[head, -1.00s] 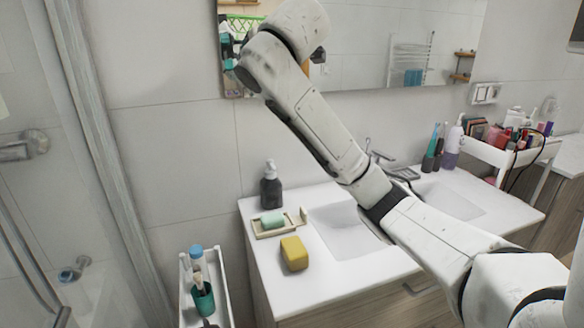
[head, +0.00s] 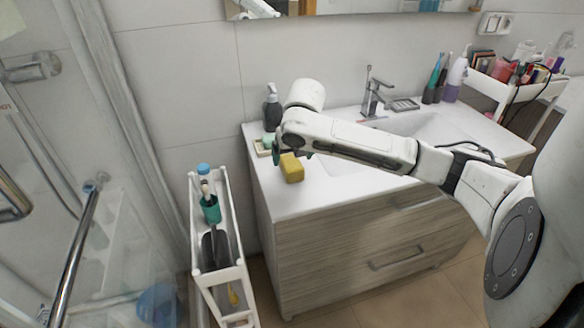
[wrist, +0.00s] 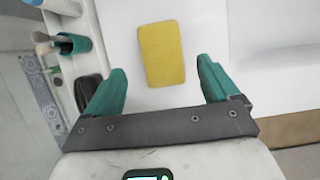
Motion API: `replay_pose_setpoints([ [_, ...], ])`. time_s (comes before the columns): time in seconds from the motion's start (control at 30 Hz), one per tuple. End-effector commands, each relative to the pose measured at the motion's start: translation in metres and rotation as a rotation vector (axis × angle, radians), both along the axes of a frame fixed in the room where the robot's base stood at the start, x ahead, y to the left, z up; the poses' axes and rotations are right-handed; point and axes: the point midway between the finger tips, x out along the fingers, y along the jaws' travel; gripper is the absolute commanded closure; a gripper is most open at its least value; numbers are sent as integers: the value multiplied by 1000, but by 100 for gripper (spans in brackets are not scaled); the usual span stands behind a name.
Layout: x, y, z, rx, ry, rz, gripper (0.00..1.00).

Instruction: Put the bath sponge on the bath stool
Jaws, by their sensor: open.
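The bath sponge, a yellow block (head: 292,168), lies on the white washstand top near its left front edge. It also shows in the wrist view (wrist: 161,52), ahead of and between the green fingers. My gripper (wrist: 160,78) is open and empty, with its fingers spread wider than the sponge. In the head view my gripper (head: 279,152) is low, right beside the sponge and partly hidden by my own wrist. I cannot make out a bath stool for certain. A blue object (head: 158,303) sits low behind the shower glass, blurred.
A narrow white cart (head: 217,275) with a green cup (head: 210,209) stands left of the washstand. The shower glass is further left. A basin and tap (head: 374,92) are to the right.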

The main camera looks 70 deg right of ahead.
Motion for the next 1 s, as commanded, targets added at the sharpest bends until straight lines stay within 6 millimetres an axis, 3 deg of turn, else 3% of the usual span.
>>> replay_pose_setpoints([
  [0.23,4,-6,-16,2,0,-1,12],
  [0.5,10,-19,-50,0,0,-1,12],
  [0.8,12,-21,-55,-2,-1,0,12],
  [1.0,12,-21,-55,-2,-1,0,29],
])
